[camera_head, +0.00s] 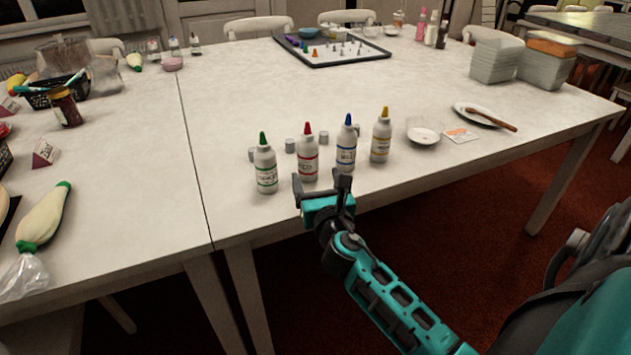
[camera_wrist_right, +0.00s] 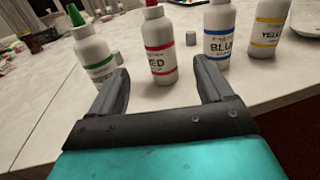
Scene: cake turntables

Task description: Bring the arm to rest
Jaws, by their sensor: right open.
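My right gripper (camera_head: 322,187) is open and empty at the front edge of the white table. It points toward a row of squeeze bottles. In the right wrist view its two fingers (camera_wrist_right: 162,88) stand apart, with the red-capped bottle (camera_wrist_right: 160,45) beyond the gap between them. The green-capped bottle (camera_head: 265,165) stands at the left of the row. The red-capped bottle (camera_head: 308,155) and the blue-capped bottle (camera_head: 346,146) stand near the fingertips. The yellow-capped bottle (camera_head: 381,137) is at the right. All stand upright. My left gripper is not in view.
Small grey caps (camera_head: 291,146) lie behind the bottles. A glass dish (camera_head: 423,135) and a plate with a brown-handled tool (camera_head: 487,116) are to the right. A black-rimmed tray (camera_head: 331,50) is far back. A white-and-green piping bag (camera_head: 43,218) lies left. The middle table is clear.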

